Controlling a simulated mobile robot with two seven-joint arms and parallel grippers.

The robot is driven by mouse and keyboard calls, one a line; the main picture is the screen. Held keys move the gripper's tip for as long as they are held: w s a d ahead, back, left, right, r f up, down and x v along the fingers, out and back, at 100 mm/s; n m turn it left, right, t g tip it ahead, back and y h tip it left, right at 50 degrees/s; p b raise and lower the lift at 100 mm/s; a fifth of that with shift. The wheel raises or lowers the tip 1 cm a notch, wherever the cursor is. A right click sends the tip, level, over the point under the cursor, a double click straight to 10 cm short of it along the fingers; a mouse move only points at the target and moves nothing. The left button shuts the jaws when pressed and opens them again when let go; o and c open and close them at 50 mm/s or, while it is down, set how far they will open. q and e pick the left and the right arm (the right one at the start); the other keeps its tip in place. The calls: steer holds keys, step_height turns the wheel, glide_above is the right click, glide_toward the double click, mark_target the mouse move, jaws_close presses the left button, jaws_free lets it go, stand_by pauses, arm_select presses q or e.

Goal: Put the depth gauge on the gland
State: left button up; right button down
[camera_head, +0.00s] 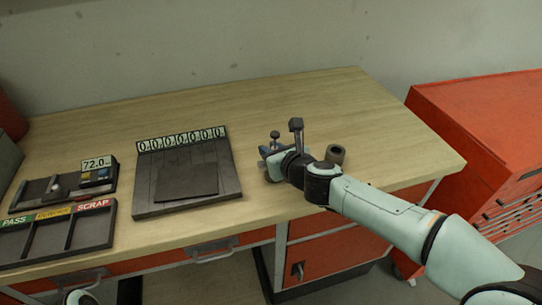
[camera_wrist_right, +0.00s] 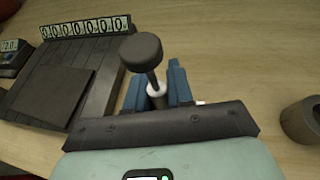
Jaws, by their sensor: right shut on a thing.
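My right gripper (camera_head: 268,151) is over the table's front right part. In the right wrist view its blue fingers (camera_wrist_right: 158,92) are shut on a part with a dark round knob (camera_wrist_right: 141,47), a thin stem and a pale collar. The knob also shows in the head view (camera_head: 275,134). This part may be the depth gauge; I cannot tell for sure. Its lower end is hidden. A dark hollow cylinder (camera_head: 337,153) stands upright to the right, apart from the gripper. It also shows in the wrist view (camera_wrist_right: 302,120). I cannot tell which thing is the gland.
A dark board with a row of zeros (camera_head: 187,172) lies left of the gripper. Further left are a holder with a 72.0 display (camera_head: 97,163) and a PASS-to-SCRAP tray (camera_head: 58,234). A red cabinet (camera_head: 490,135) stands right. The table's back (camera_head: 250,103) is clear.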

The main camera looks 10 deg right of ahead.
steer(key=shift+r, duration=0.15)
steer(key=shift+f, duration=0.25)
steer(key=c, duration=1)
jaws_free()
steer(key=shift+r, duration=0.1)
steer(key=shift+r, duration=0.2)
steer(key=p+v, duration=0.4)
steer(key=v, duration=0.8)
steer(key=shift+f, duration=0.15)
